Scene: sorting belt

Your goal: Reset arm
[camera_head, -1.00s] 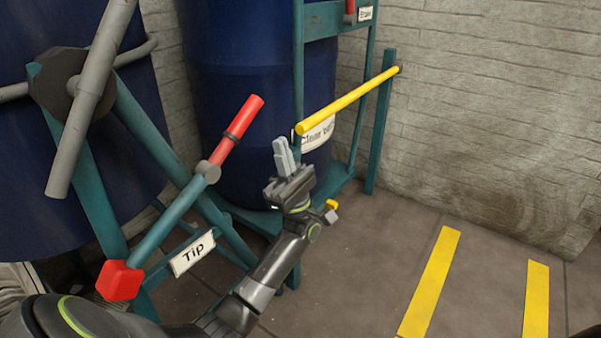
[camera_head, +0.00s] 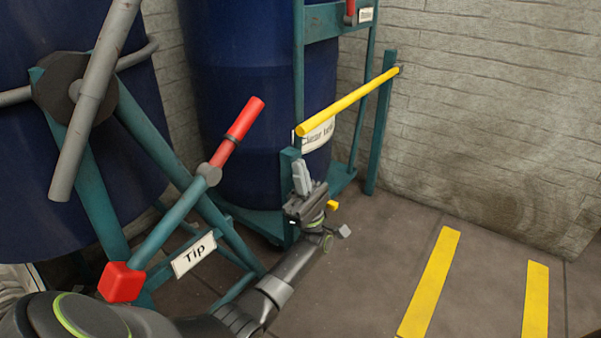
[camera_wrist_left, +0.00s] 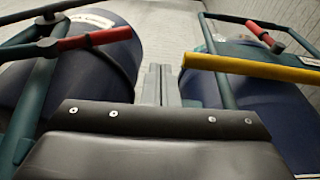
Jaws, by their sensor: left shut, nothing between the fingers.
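My left gripper (camera_head: 301,178) is shut and empty in the head view. It points up in front of the blue barrel (camera_head: 245,85), to the right of the red-handled lever (camera_head: 240,120) and below the yellow bar (camera_head: 350,100). In the left wrist view the shut fingers (camera_wrist_left: 160,85) stand upright in the middle. There the yellow bar (camera_wrist_left: 250,69) is on the right and a red handle (camera_wrist_left: 95,38) on the left. My right gripper is not in view.
A teal frame with a "Tip" sign (camera_head: 194,254) and a red block (camera_head: 121,282) stands at the left. A grey bar (camera_head: 95,100) is above it. Small yellow (camera_head: 332,205) and grey (camera_head: 344,231) pieces show beside my left wrist. The floor at the right, with yellow stripes (camera_head: 430,285), is clear.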

